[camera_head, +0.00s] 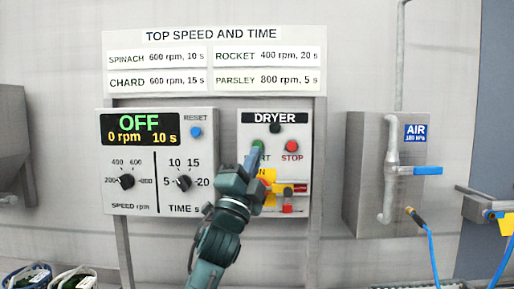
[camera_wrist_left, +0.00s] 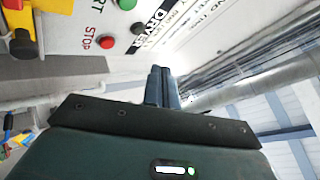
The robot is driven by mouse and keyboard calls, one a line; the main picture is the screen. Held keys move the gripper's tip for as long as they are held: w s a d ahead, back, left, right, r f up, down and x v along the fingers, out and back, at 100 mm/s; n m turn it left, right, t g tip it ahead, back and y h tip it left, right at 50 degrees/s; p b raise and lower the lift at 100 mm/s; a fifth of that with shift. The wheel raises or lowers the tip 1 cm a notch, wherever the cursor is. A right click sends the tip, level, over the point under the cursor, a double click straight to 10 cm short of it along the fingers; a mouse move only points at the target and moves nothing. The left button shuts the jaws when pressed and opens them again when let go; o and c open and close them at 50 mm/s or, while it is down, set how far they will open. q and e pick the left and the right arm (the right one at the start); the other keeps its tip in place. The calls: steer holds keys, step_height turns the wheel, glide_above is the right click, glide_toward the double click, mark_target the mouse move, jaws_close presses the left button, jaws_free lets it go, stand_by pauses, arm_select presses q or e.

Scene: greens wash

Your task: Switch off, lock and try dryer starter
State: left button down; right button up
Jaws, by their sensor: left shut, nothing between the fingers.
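The dryer starter (camera_head: 306,140) is a grey box on the wall panel. It has a dark lamp (camera_head: 275,128), a red STOP button (camera_head: 292,146) and a green START button (camera_head: 258,144), partly covered by my gripper. Below is a yellow plate with a red handle (camera_head: 300,188) and a small red piece (camera_head: 287,208), possibly a padlock; my arm partly hides them. My left gripper (camera_head: 255,158) is shut and empty, its tips at the START button; contact is unclear. The left wrist view shows the shut fingers (camera_wrist_left: 161,86), STOP (camera_wrist_left: 107,42) and START (camera_wrist_left: 127,4). My right gripper is out of view.
Left of the starter, a control box (camera_head: 206,128) reads OFF, 0 rpm, 10 s, with two knobs and a blue RESET button. An air box (camera_head: 365,200) with a blue-handled valve (camera_head: 427,170) stands at the right. Baskets of greens (camera_head: 75,279) sit at lower left.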

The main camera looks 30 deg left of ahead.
arm_select(q)
steer(key=w+a+b, duration=0.1)
steer(key=w+a, duration=0.2)
steer(key=w, duration=0.4)
steer(key=shift+w+a, duration=0.3)
steer(key=shift+a, duration=0.05)
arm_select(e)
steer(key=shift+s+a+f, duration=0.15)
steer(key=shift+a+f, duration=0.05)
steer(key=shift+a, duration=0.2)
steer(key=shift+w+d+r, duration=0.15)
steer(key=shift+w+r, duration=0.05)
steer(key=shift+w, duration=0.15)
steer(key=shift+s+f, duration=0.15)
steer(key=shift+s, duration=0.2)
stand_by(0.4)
arm_select(q)
steer(key=shift+w+a, duration=0.2)
steer(key=shift+w, duration=0.2)
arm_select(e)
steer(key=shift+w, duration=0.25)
